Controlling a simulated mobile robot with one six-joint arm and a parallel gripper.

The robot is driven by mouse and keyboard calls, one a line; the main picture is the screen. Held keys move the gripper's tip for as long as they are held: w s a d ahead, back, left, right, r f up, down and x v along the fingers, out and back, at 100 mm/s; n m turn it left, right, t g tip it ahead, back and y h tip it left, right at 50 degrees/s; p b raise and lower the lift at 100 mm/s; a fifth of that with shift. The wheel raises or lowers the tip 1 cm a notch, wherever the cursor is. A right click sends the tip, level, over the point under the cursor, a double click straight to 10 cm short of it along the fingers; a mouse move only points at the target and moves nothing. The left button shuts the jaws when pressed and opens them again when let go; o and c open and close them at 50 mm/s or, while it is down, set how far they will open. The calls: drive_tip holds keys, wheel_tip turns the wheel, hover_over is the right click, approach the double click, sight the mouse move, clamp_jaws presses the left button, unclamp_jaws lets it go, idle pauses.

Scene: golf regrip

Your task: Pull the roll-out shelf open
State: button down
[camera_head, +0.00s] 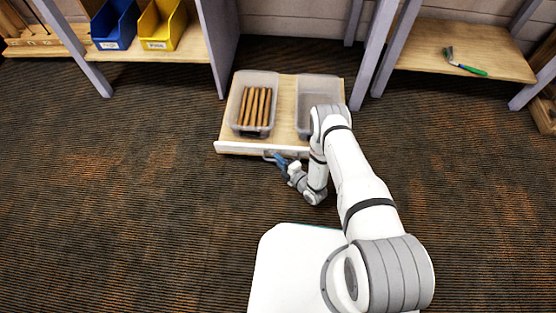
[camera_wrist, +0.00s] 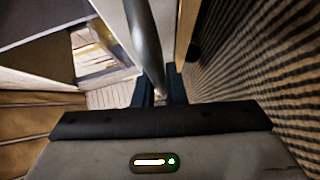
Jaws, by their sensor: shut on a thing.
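The roll-out shelf (camera_head: 287,108) is a light wooden board standing out from under the bench, with a pale front edge. A clear bin (camera_head: 236,106) on its left side holds several brown rods, and a second clear bin (camera_head: 311,92) on its right looks empty where it shows. A grey bar handle (camera_head: 268,155) sits on the shelf front. My gripper (camera_head: 281,163) is at that handle, shut on it. In the wrist view the handle bar (camera_wrist: 143,35) runs down between the dark fingers (camera_wrist: 161,92). My arm hides part of the shelf's right front.
A blue bin (camera_head: 112,30) and a yellow bin (camera_head: 160,28) stand on a wooden shelf at the left. A green-handled tool (camera_head: 466,67) lies on the right shelf. Grey posts flank the roll-out shelf. The carpet in front is clear.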

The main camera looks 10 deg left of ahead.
drive_tip(key=shift+d+f, duration=0.1)
drive_tip(key=shift+d, duration=0.15)
drive_tip(key=c, duration=1.5)
unclamp_jaws()
drive_tip(key=shift+a, duration=0.15)
drive_tip(key=p+v, duration=0.3)
drive_tip(key=v, duration=0.4)
drive_tip(key=shift+s+d, duration=0.25)
drive_tip(key=shift+d, duration=0.05)
